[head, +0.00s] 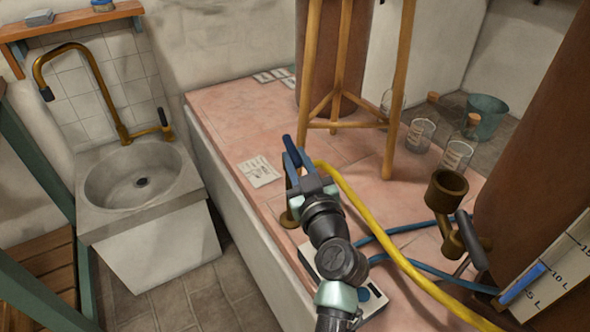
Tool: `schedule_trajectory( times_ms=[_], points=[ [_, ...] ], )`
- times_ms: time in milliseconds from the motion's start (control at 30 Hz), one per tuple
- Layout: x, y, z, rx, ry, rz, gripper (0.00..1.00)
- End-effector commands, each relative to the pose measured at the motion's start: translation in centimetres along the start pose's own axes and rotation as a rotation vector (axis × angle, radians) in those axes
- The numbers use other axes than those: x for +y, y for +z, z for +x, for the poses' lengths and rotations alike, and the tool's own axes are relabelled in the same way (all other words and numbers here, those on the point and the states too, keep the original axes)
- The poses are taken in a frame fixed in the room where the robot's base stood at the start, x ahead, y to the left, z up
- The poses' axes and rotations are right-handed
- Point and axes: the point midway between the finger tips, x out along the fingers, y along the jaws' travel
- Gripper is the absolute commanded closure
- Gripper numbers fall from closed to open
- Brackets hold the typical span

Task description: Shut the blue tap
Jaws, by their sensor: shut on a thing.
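The blue tap's blue lever handle (291,151) stands upright at the end of my arm, with brass parts (289,217) lower down beside the gripper. My gripper (297,165) is shut on the blue handle, near its lower part. The gripper hides most of the tap's body, so I cannot tell whether its valve is open or shut.
A yellow hose (365,210) and blue hoses (420,230) cross the pink tiled top (235,120). A wooden stand (396,100), glass jars (420,135) and a brass cup fitting (446,190) stand close by. A sink (140,185) is at left.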

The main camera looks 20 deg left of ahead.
Motion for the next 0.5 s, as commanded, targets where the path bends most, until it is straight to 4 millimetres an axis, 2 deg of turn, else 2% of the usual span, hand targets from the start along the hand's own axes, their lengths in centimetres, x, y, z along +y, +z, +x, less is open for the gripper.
schedule_trajectory(
  times_ms=[33,500],
  points=[
    [0.17,0.55,0.06,0.01,-0.014,-0.002,1.0],
    [1.08,0.65,0.16,0.045,-0.199,-0.005,1.0]
  ],
)
